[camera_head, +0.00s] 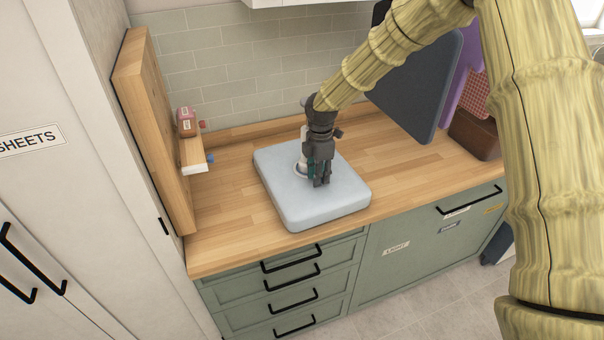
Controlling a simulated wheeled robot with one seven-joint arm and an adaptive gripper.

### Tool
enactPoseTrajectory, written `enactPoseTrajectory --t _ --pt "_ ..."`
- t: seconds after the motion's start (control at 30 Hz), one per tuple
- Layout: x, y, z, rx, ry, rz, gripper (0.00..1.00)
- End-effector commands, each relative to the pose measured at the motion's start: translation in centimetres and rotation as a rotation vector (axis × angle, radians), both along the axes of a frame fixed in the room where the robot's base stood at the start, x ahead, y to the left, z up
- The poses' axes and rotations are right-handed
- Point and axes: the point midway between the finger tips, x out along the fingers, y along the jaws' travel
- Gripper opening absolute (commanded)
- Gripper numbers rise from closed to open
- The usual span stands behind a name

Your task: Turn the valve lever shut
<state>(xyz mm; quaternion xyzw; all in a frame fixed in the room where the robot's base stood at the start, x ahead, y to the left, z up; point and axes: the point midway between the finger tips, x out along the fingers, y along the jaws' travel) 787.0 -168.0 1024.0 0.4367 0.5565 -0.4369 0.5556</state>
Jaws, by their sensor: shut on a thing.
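My gripper (321,183) is at the end of my arm, pointing down over a pale blue-grey block (335,205) on the wooden counter. A white upright part (301,160) with a round base stands on the block, just behind and left of my gripper. A small teal-green piece (312,169) shows at the fingers and looks like the valve lever. My gripper is shut on it. The fingers hide most of the lever, so its angle cannot be told.
The wooden counter (225,215) is clear around the block. A wooden side panel with a small shelf (193,158) stands at left. A dark board (415,80) and a brown box (474,135) are at right. Green drawers (240,290) lie below.

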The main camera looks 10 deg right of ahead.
Motion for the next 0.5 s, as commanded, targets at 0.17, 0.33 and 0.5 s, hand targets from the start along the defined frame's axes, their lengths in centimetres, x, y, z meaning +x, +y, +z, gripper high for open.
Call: enactPoseTrajectory --t 0.17,0.33,0.5 --pt "0.0 -1.5 0.2 0.001 -0.005 0.012 0.00" --pt "-0.1 -2.0 0.2 0.000 -0.005 0.016 0.00" --pt "-0.1 -2.0 0.2 0.000 -0.004 0.016 0.00"
